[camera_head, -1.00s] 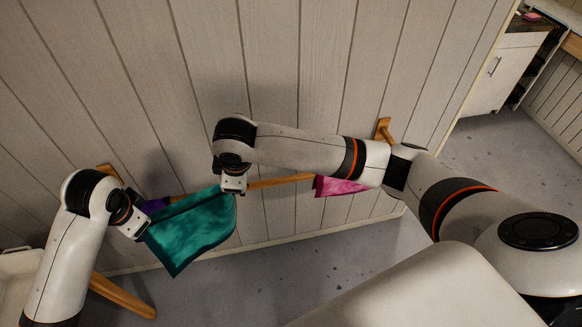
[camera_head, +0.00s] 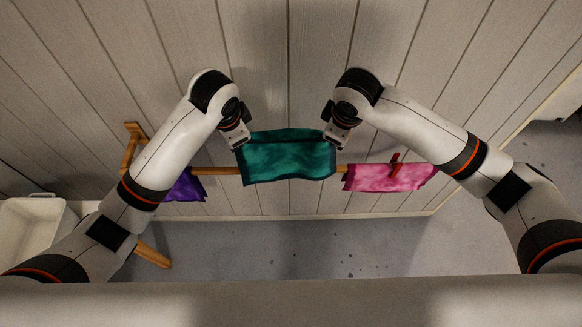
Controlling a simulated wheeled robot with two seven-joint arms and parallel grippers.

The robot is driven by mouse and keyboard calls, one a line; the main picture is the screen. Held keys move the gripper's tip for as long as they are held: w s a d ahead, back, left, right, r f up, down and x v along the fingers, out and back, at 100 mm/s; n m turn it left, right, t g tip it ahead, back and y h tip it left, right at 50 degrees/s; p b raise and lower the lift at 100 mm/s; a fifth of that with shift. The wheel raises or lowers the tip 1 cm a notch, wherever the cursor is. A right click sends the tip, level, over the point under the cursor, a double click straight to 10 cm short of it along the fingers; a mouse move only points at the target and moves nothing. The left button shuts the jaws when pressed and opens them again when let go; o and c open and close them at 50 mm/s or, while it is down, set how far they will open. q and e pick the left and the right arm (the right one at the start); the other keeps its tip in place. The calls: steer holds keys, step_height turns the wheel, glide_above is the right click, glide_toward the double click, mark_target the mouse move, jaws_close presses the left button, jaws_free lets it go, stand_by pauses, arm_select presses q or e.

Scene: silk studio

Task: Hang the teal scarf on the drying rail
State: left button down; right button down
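The teal scarf (camera_head: 288,160) is stretched between my two grippers, with a crease running across near its top. My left gripper (camera_head: 239,141) is shut on its upper left corner. My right gripper (camera_head: 333,138) is shut on its upper right corner. The wooden drying rail (camera_head: 218,170) runs along the wall, and the scarf hides its middle part. The lower part of the scarf hangs across the rail in this view. I cannot tell whether the scarf touches the rail.
A purple cloth (camera_head: 186,187) hangs on the rail to the left, partly behind my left arm. A pink cloth (camera_head: 372,178) hangs to the right with a red clip (camera_head: 394,166) on it. A white basin (camera_head: 28,235) stands at the lower left. The floor (camera_head: 300,245) below is clear.

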arm_select(q)
steer(key=shift+w+d+f, duration=0.1)
steer(key=shift+w, duration=0.15)
arm_select(e)
steer(key=shift+w+d+f, duration=0.1)
steer(key=shift+w+d, duration=0.1)
steer(key=shift+w, duration=0.05)
arm_select(q)
steer(key=shift+s, duration=0.15)
arm_select(e)
steer(key=shift+s+a, duration=0.1)
steer(key=shift+s, duration=0.05)
